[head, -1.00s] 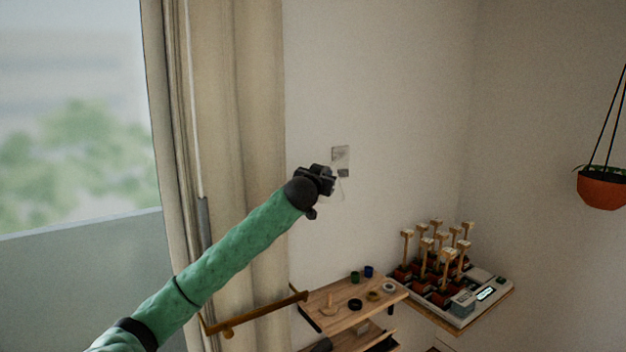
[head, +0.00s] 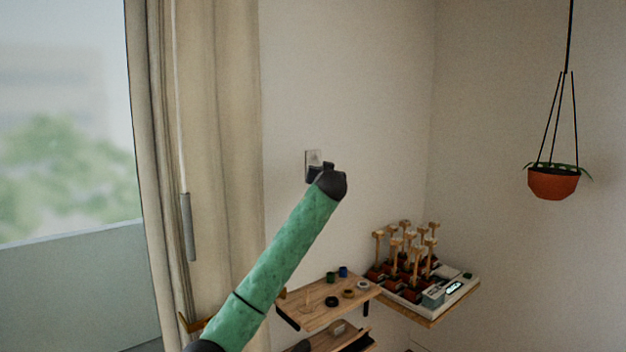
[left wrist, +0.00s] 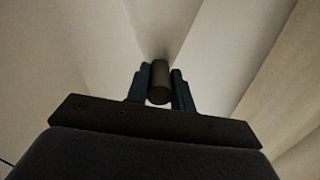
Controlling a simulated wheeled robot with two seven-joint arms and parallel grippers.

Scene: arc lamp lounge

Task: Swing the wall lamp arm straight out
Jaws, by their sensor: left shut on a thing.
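My left gripper (head: 320,172) is up by the wall, in front of a small pale wall plate (head: 312,157). In the left wrist view its two fingers (left wrist: 160,90) are shut on a short dark cylinder (left wrist: 160,78), which stands between them and points away toward the pale wall. I cannot tell for sure whether this cylinder is part of the wall lamp arm. In the head view my green forearm and dark wrist hide most of the gripper and what it holds. No lamp shade can be made out. My right gripper is not in view.
A wooden shelf (head: 318,314) with small rings and cups is below, beside a stand of wooden-handled pieces (head: 408,262). A beige curtain (head: 225,130) with a hanging grey grip (head: 188,228) is at left. A potted plant (head: 553,182) hangs at right.

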